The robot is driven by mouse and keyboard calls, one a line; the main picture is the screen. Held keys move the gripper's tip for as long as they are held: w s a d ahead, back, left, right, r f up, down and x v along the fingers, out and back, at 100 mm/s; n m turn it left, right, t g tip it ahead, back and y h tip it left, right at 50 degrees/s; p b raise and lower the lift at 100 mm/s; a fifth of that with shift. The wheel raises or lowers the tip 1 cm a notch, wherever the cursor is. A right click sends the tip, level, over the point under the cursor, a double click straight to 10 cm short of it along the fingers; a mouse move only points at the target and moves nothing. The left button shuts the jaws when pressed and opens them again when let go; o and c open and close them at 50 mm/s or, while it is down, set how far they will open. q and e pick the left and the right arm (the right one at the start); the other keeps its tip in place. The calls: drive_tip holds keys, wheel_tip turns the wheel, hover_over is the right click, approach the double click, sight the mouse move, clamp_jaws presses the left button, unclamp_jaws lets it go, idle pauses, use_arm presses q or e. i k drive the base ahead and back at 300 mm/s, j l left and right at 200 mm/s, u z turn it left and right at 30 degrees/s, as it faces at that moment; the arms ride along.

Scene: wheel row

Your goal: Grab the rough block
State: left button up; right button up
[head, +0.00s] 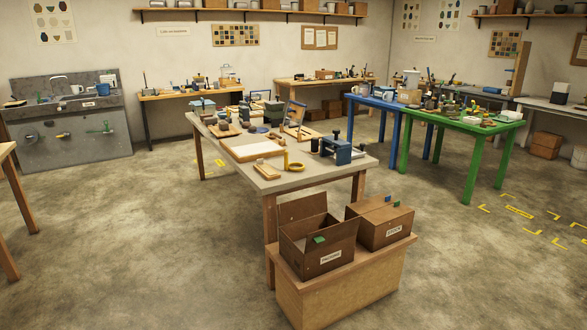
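I cannot single out a rough block at this distance. The middle worktable (320,174) carries many small things. Neither of my grippers is in view.
An open cardboard box (318,262) and a closed one (387,225) stand on a wooden stand before the table. A green table (443,122) and a blue table (372,100) stand right, cluttered. A sink unit (70,140) is at left.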

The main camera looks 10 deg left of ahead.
sight(224, 126)
drive_tip(key=i+j+u, duration=0.5)
drive_tip(key=i+u, duration=0.2)
drive_tip(key=i, duration=0.15)
drive_tip(key=i+u, duration=0.4)
drive_tip(key=i+j, duration=0.1)
drive_tip(key=i, duration=2.85)
drive_tip(key=i+z, duration=0.3)
drive_tip(key=i, duration=0.15)
drive_tip(key=i+j+z, duration=0.65)
drive_tip(key=i, duration=0.25)
drive_tip(key=i+j+z, duration=0.25)
drive_tip(key=z, duration=0.15)
drive_tip(key=i+j+z, duration=0.25)
drive_tip(key=z, duration=0.15)
drive_tip(key=i+j+z, duration=0.15)
drive_tip(key=j+z, duration=0.25)
drive_tip(key=i+j+z, duration=0.15)
drive_tip(key=j+z, duration=0.7)
drive_tip(key=j, duration=0.4)
drive_tip(key=k+j+z, duration=0.1)
drive_tip(key=j+z, duration=0.3)
drive_tip(key=j, duration=0.45)
